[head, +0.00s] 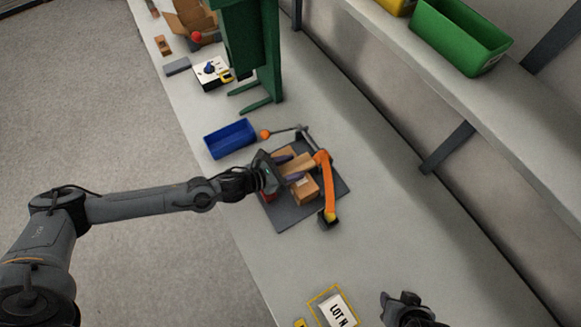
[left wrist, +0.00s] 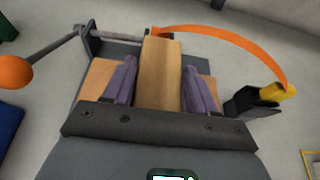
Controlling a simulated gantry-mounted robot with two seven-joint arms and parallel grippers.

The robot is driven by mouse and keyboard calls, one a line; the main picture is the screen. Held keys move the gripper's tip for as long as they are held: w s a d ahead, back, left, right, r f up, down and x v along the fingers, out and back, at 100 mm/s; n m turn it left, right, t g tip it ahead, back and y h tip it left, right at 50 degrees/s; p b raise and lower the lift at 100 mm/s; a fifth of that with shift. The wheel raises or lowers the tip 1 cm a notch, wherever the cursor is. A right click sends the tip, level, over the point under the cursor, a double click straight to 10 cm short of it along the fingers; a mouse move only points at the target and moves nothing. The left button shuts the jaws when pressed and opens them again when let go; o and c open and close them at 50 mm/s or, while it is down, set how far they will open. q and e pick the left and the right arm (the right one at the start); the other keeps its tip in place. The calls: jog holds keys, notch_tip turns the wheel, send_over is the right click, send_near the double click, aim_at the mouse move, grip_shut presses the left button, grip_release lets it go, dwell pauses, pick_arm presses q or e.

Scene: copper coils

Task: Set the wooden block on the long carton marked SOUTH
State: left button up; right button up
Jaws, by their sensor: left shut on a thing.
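My left gripper (head: 292,171) has its purple fingers closed on both sides of the wooden block (head: 302,162). In the left wrist view the block (left wrist: 160,75) points away from me between the fingers (left wrist: 158,85). Brown cardboard shows below it on both sides. In the head view one carton (head: 305,191) sits at the near side of the block and another (head: 286,153) at the far side. I cannot read SOUTH on either. Whether the block touches a carton is unclear. My right gripper (head: 402,309) is at the bottom right, away from the cartons; its jaws are unclear.
A dark mat (head: 290,215) lies under the cartons. An orange curved strap (head: 329,188) with a black and yellow end piece (head: 328,218) runs beside them. A grey rod with an orange ball (head: 265,134) and a blue bin (head: 230,139) are near. The bench right of the mat is clear.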

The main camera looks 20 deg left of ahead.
pick_arm(q)
jog(key=shift+f, duration=0.45)
jog(key=shift+f, duration=0.2)
jog(key=o, duration=1.1)
jog(key=shift+c, duration=0.2)
jog(key=shift+r, duration=0.15)
